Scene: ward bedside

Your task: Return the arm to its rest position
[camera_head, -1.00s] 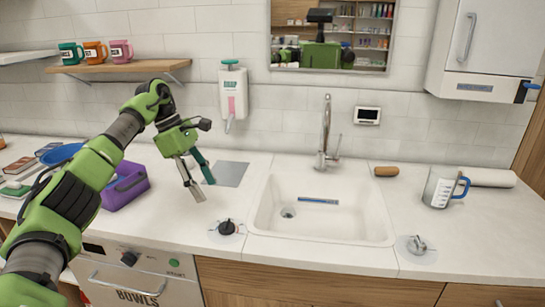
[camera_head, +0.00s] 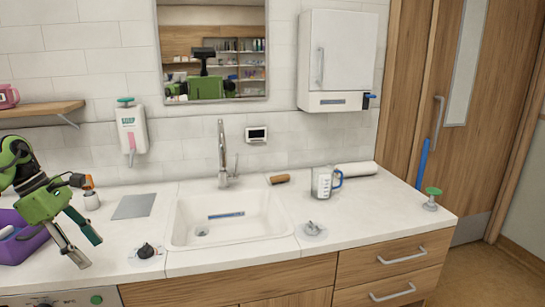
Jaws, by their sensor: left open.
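My left arm comes in at the left edge, green and dark, with its gripper (camera_head: 90,250) hanging over the counter (camera_head: 118,237) at the left. The gripper points down and to the right. Its two fingers are apart, with nothing between them. A purple bin (camera_head: 30,250) is just to its left, partly cut off and partly behind the gripper. The rest of my left arm lies outside the view. My right gripper does not show.
A sink (camera_head: 230,220) with a tap (camera_head: 222,160) is right of the gripper. Near it are a grey plate (camera_head: 134,206), a black knob (camera_head: 146,251), a measuring jug (camera_head: 324,182) and a green-topped stand (camera_head: 432,197). A soap dispenser (camera_head: 131,132) hangs above.

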